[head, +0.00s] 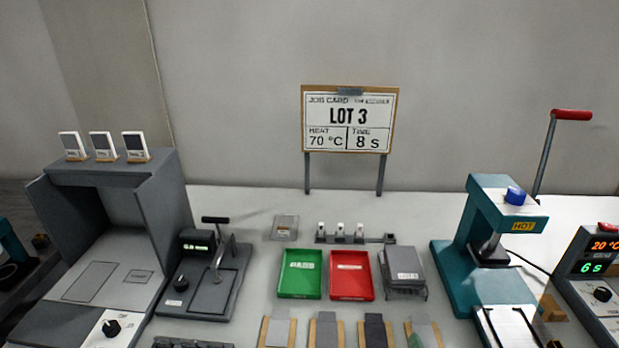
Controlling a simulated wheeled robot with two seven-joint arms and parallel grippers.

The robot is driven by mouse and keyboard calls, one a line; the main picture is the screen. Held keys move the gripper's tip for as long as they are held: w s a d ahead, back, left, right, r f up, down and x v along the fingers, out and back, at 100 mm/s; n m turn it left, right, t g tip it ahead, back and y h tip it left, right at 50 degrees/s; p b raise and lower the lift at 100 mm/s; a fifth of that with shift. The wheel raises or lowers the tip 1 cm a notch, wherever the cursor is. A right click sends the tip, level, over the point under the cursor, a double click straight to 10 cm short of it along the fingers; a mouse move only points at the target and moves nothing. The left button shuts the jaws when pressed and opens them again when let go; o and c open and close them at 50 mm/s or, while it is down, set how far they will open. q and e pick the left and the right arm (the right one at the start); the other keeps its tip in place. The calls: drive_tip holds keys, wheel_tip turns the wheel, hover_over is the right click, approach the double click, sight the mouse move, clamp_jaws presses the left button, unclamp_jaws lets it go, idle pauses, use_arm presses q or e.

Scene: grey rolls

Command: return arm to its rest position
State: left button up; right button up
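Neither of my grippers shows in the head view, and I cannot make out either arm. A job card (349,118) on two posts reads LOT 3, 70 °C, 8 s. A teal press (459,262) with a blue knob, a HOT label and a raised red-handled lever (546,150) stands at the right. A control box (597,270) at the right edge shows 20 °C and 6 s.
A grey open-fronted booth (165,200) and a small lever device (212,290) stand at the left. A green tray (300,274), a red tray (352,275) and a grey stack (404,265) sit mid-table. Several sample pieces (326,331) line the front.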

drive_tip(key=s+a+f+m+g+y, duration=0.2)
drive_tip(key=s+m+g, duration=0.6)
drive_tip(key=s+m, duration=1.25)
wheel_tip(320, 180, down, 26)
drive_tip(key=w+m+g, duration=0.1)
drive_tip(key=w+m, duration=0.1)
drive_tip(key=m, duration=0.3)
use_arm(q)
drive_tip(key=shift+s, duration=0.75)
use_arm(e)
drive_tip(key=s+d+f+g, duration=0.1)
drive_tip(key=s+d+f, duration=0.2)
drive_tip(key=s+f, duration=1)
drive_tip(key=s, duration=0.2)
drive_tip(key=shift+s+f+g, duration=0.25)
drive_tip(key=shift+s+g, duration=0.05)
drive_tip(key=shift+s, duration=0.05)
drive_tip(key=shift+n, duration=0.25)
